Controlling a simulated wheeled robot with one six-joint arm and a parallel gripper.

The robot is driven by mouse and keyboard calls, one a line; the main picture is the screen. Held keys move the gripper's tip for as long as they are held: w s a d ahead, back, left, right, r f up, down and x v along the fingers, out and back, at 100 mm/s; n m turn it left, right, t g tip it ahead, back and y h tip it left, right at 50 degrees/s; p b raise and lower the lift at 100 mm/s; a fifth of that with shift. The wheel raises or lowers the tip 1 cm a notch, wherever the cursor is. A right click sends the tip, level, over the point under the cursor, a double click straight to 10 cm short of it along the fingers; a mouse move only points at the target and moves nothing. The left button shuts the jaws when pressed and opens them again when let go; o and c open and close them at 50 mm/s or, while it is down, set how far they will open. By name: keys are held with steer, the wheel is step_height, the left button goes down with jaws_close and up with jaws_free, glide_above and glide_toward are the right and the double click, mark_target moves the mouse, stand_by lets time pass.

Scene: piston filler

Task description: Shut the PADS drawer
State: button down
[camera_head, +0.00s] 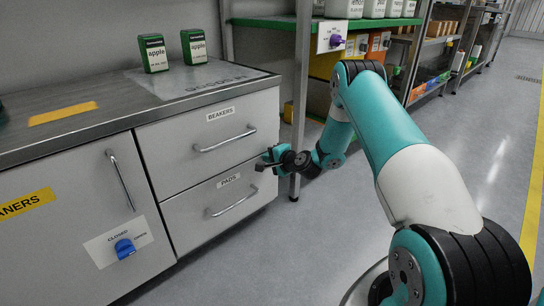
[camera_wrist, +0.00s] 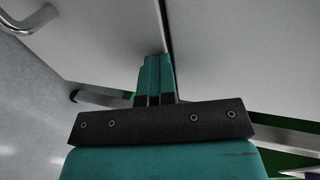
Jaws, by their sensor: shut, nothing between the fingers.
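The PADS drawer (camera_head: 220,200) is the lower light-grey drawer, with a bar handle (camera_head: 232,203), below the BEAKERS drawer (camera_head: 205,137). Its front looks nearly flush with the one above; I cannot tell whether a small gap is left. My gripper (camera_head: 262,163) is shut and empty, in front of the upper right part of the PADS front. In the wrist view my shut fingers (camera_wrist: 155,75) point along the dark seam between the two fronts. The PADS front (camera_wrist: 95,40) is left of the seam there, its handle (camera_wrist: 30,20) at the top left. Contact cannot be told.
A cabinet door with a blue knob (camera_head: 125,248) is left of the drawers. Two green-and-white boxes (camera_head: 153,53) stand on the worktop (camera_head: 60,135). A shelf leg (camera_head: 300,100) stands just right of the drawers. The floor (camera_head: 270,255) in front is clear.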

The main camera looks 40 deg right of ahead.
steer(key=shift+w+a+r, duration=0.1)
steer(key=shift+w+a, duration=0.1)
steer(key=shift+a, duration=0.25)
steer(key=d+f+p+v, duration=0.1)
steer(key=p+v, duration=0.3)
steer(key=v, duration=1)
steer(key=shift+s+f, duration=0.25)
steer(key=shift+s, duration=0.1)
